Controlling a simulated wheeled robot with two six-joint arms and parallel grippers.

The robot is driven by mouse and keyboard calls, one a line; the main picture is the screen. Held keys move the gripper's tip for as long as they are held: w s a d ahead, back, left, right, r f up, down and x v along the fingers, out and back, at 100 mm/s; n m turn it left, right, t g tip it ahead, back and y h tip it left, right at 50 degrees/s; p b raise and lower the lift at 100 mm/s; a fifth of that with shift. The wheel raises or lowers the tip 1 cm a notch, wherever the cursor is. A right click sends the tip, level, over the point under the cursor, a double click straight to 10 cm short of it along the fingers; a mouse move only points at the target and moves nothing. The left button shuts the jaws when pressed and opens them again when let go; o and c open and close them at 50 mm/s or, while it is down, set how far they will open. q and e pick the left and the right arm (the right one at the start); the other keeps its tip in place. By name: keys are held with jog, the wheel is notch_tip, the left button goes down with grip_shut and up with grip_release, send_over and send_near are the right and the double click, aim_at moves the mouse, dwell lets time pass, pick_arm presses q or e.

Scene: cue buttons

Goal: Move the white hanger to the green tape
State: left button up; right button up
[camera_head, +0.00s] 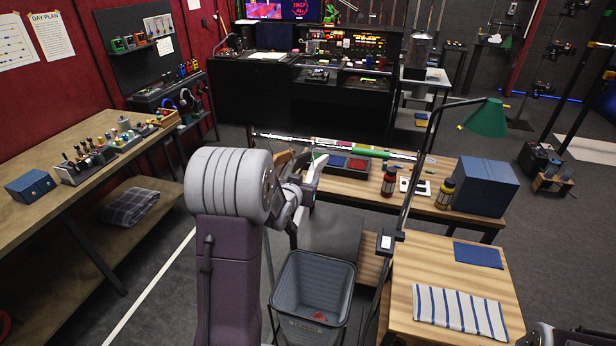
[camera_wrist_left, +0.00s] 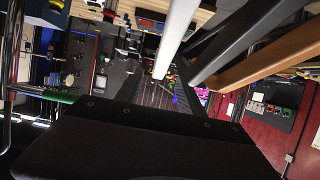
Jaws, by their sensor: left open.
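The white hanger (camera_head: 314,172) hangs from a thin rail, just beside my left gripper (camera_head: 296,190). In the left wrist view the white hanger (camera_wrist_left: 176,36) is a pale bar close in front of the camera. The green tape (camera_head: 366,152) is a band farther right along the rail. Green also shows at the left edge of the wrist view (camera_wrist_left: 48,97). My left gripper is open among the hangers; whether it touches the white one I cannot tell. My right gripper's jaws do not show.
A brown hanger (camera_wrist_left: 270,55) and a black hanger (camera_wrist_left: 232,38) are close beside the white one. Behind the rail stands a table with bottles (camera_head: 389,180) and a blue box (camera_head: 486,186). A grey bin (camera_head: 312,290) is below. A green lamp (camera_head: 486,118) is at right.

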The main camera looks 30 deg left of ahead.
aim_at(312, 175)
pick_arm(q)
jog(key=p+x, duration=0.1)
jog(key=x, duration=0.2)
jog(key=shift+r, duration=0.15)
jog(key=p+x, duration=0.2)
jog(key=x, duration=0.4)
jog(key=shift+w+f, duration=0.1)
jog(key=shift+f, duration=0.15)
jog(key=shift+s+d+r, duration=0.1)
jog(key=shift+s+r, duration=0.1)
jog(key=shift+s, duration=0.15)
jog(key=shift+w+f, duration=0.2)
jog(key=shift+w, duration=0.05)
grip_shut()
jog(key=shift+s, duration=0.1)
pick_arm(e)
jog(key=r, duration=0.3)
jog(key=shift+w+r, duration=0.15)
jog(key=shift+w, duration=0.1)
